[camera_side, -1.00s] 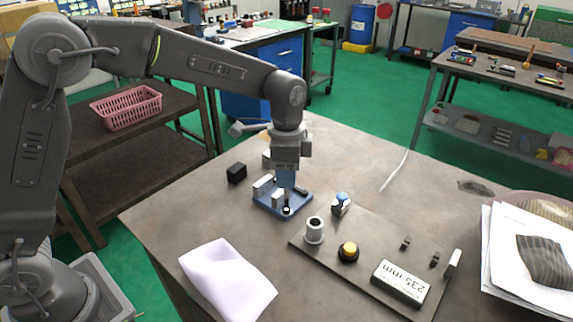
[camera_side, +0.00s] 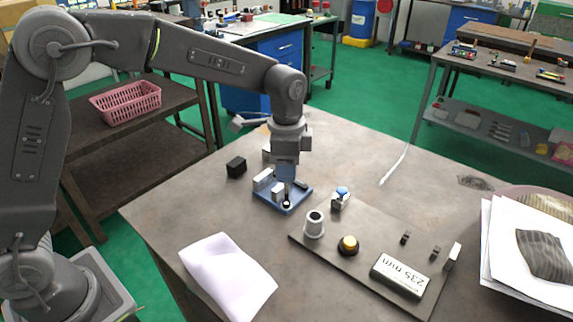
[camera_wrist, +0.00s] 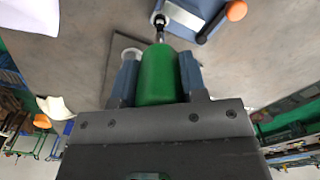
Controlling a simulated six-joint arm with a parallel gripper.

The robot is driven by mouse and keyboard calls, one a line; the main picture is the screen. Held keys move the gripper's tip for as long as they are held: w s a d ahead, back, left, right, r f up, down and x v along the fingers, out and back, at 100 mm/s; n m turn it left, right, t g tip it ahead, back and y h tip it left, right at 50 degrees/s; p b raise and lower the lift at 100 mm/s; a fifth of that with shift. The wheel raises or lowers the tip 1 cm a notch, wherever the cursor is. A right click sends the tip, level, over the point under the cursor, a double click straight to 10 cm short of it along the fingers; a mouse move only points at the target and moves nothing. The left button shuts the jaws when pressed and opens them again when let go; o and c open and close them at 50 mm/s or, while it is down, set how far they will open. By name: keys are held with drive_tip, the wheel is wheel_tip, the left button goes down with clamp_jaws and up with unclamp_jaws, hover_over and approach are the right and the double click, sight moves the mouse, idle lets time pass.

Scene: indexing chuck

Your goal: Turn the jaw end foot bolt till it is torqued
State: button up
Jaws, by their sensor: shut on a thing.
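My gripper (camera_wrist: 160,85) is shut on a green-handled driver (camera_wrist: 158,75), with one blue finger on each side of the handle. The driver's thin metal shaft points away to the foot bolt (camera_wrist: 159,19), a dark ring with a pale rim. Tip and bolt appear to meet; whether the tip is fully seated cannot be told. In the side view my gripper (camera_side: 286,172) is above the chuck's blue base (camera_side: 302,193), which carries white blocks (camera_side: 263,180). The bolt (camera_side: 286,205) is at the base's near corner, below the tool.
A dark panel (camera_side: 325,256) lies to the right with a grey cylinder (camera_side: 314,226), a yellow button (camera_side: 348,244), a blue-topped part (camera_side: 342,194) and a "235 mm" block (camera_side: 400,278). A black block (camera_side: 236,167) stands behind left. A white sheet (camera_side: 228,278) lies in front; bare table surrounds it.

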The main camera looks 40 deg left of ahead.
drive_tip(key=shift+f, duration=0.75)
